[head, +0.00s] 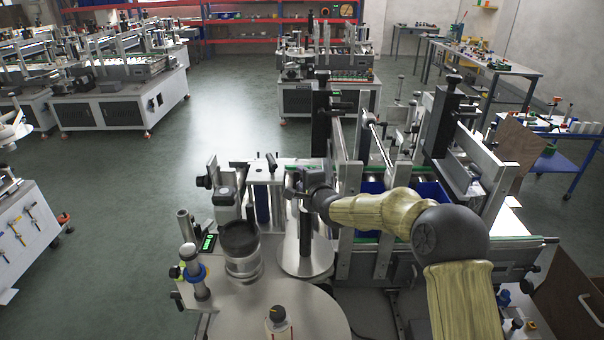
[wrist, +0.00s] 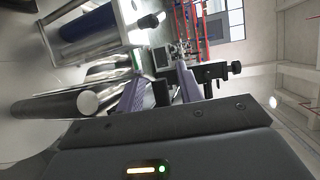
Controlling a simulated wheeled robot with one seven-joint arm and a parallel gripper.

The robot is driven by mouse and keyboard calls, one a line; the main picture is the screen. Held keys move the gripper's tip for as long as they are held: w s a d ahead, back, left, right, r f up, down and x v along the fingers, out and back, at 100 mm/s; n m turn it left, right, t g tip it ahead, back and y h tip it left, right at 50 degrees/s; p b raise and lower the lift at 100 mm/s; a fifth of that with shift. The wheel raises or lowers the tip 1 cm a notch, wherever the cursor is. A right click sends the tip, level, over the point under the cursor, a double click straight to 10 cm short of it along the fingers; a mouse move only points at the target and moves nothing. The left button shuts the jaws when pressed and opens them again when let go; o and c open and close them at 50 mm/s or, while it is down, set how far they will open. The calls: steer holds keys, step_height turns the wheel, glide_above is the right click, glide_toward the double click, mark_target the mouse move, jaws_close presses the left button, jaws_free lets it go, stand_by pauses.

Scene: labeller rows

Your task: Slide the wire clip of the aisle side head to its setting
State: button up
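My gripper (head: 298,182) is over the near labelling machine in the head view, at the upright posts beside the round plate. In the wrist view my gripper (wrist: 160,78) has its two purple-grey fingers spread apart, with a visible gap between them. A small dark block with a grey face (wrist: 162,60) shows at the fingertips; I cannot tell whether it is the wire clip or whether a finger touches it. A black bracket with a knob (wrist: 215,72) is just right of the fingers. The wire clip and its scale cannot be made out clearly in either view.
A steel roller (wrist: 70,103) lies close left of the fingers in the wrist view. The floor at left (head: 150,200) is clear.

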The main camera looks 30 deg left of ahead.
steer(key=shift+w+a+f, duration=0.1)
steer(key=shift+w+a, duration=0.15)
steer(key=shift+w, duration=0.2)
jaws_close()
step_height(320, 180, down, 6)
steer(key=b, duration=0.7)
steer(key=shift+s+f, duration=0.1)
steer(key=shift+f, duration=0.05)
jaws_free()
